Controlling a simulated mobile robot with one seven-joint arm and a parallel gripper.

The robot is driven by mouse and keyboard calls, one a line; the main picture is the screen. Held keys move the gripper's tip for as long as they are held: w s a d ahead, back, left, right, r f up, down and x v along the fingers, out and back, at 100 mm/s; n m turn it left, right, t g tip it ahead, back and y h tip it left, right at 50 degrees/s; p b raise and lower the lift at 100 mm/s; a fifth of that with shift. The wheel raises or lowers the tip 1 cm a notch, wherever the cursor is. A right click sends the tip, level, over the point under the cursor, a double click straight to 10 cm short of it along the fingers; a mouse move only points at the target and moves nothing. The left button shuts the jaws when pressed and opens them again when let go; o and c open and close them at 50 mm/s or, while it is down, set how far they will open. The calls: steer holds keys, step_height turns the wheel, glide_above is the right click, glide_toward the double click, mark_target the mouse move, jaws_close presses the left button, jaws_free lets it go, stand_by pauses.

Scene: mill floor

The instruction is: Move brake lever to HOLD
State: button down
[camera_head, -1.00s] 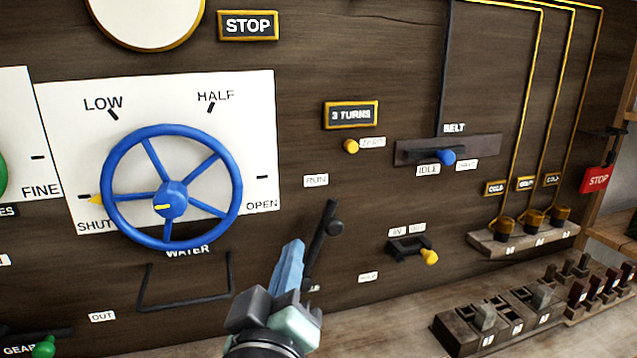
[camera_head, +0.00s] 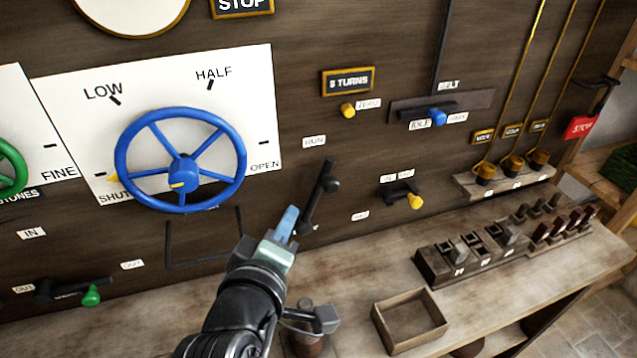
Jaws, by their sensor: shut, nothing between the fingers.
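The brake lever (camera_head: 319,192) is a black bar on the dark wooden panel, right of the blue wheel. It slants up, its upper end below and slightly right of the RUN label (camera_head: 314,141). A small label (camera_head: 360,215) lower right is too blurred to read now. My gripper (camera_head: 288,222) is shut and empty, its blue-grey fingers pointing up just left of the lever's lower part. I cannot tell whether they touch it.
The blue water wheel (camera_head: 181,158) is left, with a black bracket (camera_head: 205,262) below. A yellow-knobbed lever (camera_head: 414,200) is right. On the bench stand an open wooden box (camera_head: 409,322) and a switch block (camera_head: 432,268). A green-knobbed lever (camera_head: 90,295) is lower left.

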steer(key=p, duration=0.2)
glide_toward(331, 185)
steer(key=w+a, duration=0.4)
steer(key=shift+w+d+f+p, duration=0.25)
steer(key=shift+w+d+f, duration=0.2)
steer(key=shift+w+d, duration=0.35)
steer(key=shift+w+d+f+p, duration=0.2)
steer(key=shift+w+d+f, duration=0.35)
steer(key=shift+d, duration=0.35)
steer(key=shift+w+d+r, duration=0.1)
steer(key=shift+d+r, duration=0.05)
steer(key=shift+r, duration=0.05)
steer(key=shift+w+d+f+m+g+y+p, duration=0.15)
steer(key=shift+d+m+p, duration=0.1)
steer(key=shift+d+p, duration=0.2)
steer(key=shift+w+d+r+m+g+y+p, duration=0.15)
steer(key=shift+d+m+p, duration=0.1)
steer(key=shift+d+p, duration=0.15)
steer(key=w+d+f+m+g+y+b, duration=0.3)
steer(key=d+f+m+y+b, duration=0.3)
steer(key=d+f+b, duration=0.5)
steer(key=shift+w+f+m+b, duration=0.2)
steer(key=shift+f+m+b, duration=0.1)
steer(key=shift+f+b, duration=0.35)
